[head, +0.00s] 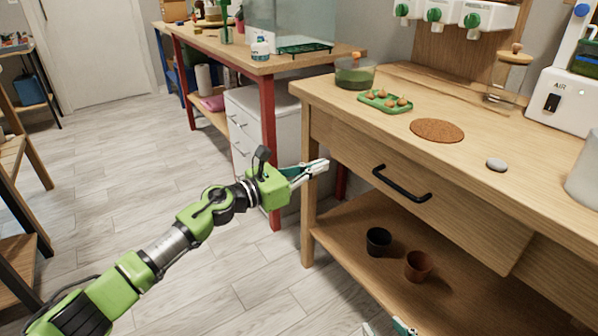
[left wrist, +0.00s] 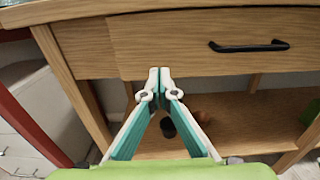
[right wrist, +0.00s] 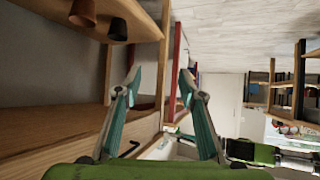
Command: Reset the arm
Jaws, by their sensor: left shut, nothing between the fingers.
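My left arm reaches in from the lower left of the head view. Its gripper (head: 318,167) is in the air in front of the wooden workbench's left front leg, below the top's edge. In the left wrist view the left gripper (left wrist: 160,74) has its fingertips together with nothing between them, in front of the drawer's lower edge. My right gripper (right wrist: 159,84) shows in the right wrist view with its fingers spread apart and nothing between them. In the head view only a small tip of the right gripper (head: 402,327) shows at the bottom edge; the rest is out of frame.
The workbench drawer (head: 400,178) has a black handle (head: 401,185). A black pot (head: 378,241) and a brown pot (head: 418,265) stand on the lower shelf. A green tray (head: 372,101), a cork mat (head: 437,130) and a grey stone (head: 497,165) lie on top. Open floor is at left.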

